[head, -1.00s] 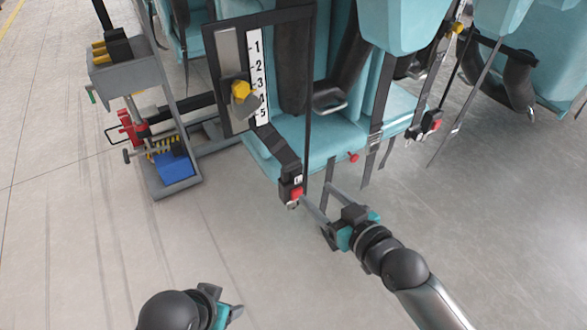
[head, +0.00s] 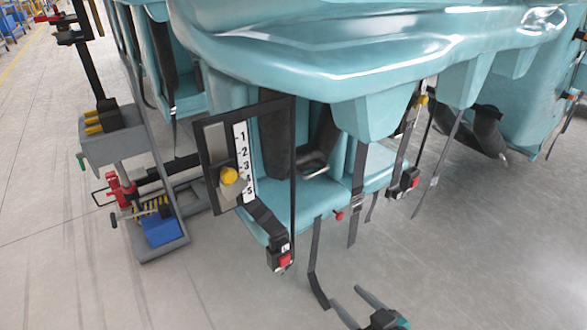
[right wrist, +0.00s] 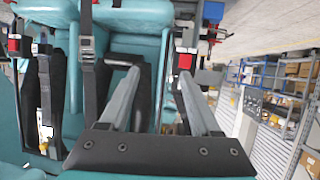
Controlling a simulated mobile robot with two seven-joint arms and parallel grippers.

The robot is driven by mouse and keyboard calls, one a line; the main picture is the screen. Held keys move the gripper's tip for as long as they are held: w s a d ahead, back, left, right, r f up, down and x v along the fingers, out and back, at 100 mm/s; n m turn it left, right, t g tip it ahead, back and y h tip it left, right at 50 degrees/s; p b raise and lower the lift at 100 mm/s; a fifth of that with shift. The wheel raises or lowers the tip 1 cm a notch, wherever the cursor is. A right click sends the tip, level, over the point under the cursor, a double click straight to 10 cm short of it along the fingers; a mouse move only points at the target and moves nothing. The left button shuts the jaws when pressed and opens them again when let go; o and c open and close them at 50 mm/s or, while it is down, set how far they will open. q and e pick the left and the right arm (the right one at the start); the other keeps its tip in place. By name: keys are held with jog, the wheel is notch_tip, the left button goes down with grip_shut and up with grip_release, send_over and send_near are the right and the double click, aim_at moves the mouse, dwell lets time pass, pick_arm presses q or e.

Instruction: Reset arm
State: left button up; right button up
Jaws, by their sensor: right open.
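In the head view my right gripper (head: 352,303) is low at the bottom edge, its two fingers spread apart and empty. It is below and right of the coaster seat (head: 300,200) and its buckle with a red button (head: 284,260). A loose dark strap (head: 315,270) hangs from the seat just left of the fingers. In the right wrist view the two grey fingers (right wrist: 160,100) point away from me, open, with teal seat parts and dark straps beyond them. My left gripper does not show in the head view.
A framed panel with a number scale and a yellow knob (head: 229,175) stands before the seat. A grey tool cart (head: 115,135) with a blue bin (head: 164,232) is at the left. The teal car body (head: 380,50) overhangs above. Grey floor is clear at lower right.

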jog(key=s+d+f+m+g+h+p, duration=0.2)
jog(key=s+d+f+h+p, duration=0.15)
jog(key=d+f, duration=0.6)
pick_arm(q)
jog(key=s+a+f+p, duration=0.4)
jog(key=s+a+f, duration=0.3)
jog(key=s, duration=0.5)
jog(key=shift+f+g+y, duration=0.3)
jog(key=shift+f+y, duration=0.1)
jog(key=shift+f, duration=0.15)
pick_arm(e)
jog(key=s+d+f+g+h, duration=0.1)
jog(key=s+f+g, duration=0.1)
jog(key=s+f, duration=0.3)
jog(key=s+f+m+g+h, duration=0.1)
jog(key=s+f+g, duration=0.2)
jog(key=s, duration=0.8)
jog(key=s+d+f+g+h, duration=0.1)
jog(key=s+f+g, duration=0.1)
jog(key=s+f, duration=0.4)
jog(key=shift+s+d+f+m, duration=0.3)
jog(key=shift+s+d+f, duration=0.1)
jog(key=shift+s, duration=0.85)
